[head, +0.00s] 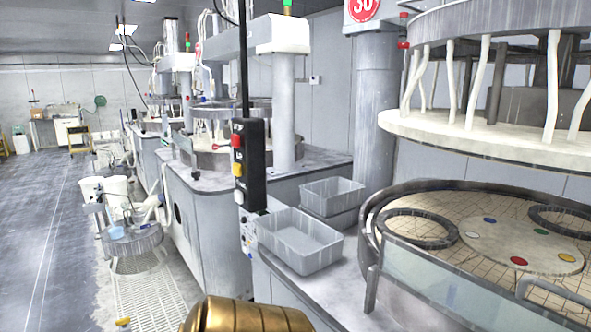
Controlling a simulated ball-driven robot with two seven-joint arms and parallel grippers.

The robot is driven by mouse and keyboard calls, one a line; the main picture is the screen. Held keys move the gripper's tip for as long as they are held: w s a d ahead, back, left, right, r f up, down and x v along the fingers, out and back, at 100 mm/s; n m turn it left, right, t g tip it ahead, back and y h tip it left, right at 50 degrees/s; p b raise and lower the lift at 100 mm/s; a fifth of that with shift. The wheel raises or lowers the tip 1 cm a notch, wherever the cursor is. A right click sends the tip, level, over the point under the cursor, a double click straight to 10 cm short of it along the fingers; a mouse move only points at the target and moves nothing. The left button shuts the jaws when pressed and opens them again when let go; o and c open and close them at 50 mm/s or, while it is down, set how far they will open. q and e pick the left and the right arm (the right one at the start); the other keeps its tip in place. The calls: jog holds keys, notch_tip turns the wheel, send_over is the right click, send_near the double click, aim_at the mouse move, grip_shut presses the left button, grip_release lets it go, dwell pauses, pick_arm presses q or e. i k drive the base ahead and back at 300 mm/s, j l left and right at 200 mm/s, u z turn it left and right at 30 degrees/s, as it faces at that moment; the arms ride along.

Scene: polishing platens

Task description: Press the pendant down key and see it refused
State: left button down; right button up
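The pendant (252,160) is a tall black box hanging on a dark cable in the middle of the head view. Any lettering is too small to read, so I cannot tell which is the down key. Nothing touches the pendant. At the right, a large pale upper plate (480,140) hangs raised above the round lower platen (470,205). Neither of my grippers is in view.
Two grey bins (299,243) (332,194) stand on the machine bench right of the pendant. A clear guard (430,270) edges the lower platen. More polishing machines recede at the back left. The grey floor (40,230) at the left is mostly clear.

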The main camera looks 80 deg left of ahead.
aim_at(238, 195)
jog(key=u, duration=2.85)
